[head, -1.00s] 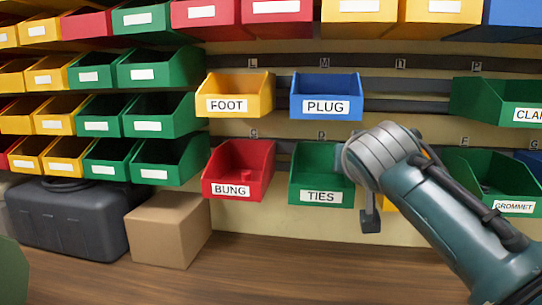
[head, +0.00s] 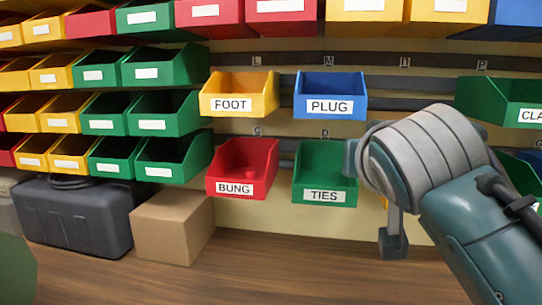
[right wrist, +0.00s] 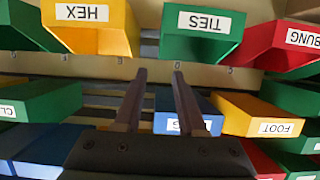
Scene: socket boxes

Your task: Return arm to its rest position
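My right arm (head: 435,170) comes in from the lower right in the head view, its grey wrist in front of the shelf beside the green TIES bin (head: 324,196). In the right wrist view my right gripper (right wrist: 159,75) has its two fingers apart, with nothing between them. That view is upside down. The TIES bin (right wrist: 200,35) shows above the fingers, and the blue PLUG bin (right wrist: 205,108) is partly hidden behind them. My left gripper is not in view.
A red BUNG bin (head: 233,188), a yellow FOOT bin (head: 230,105) and the PLUG bin (head: 330,107) hang on the rack. A cardboard box (head: 170,230) and a dark case (head: 72,218) stand on the wooden surface (head: 260,275). The front middle of that surface is clear.

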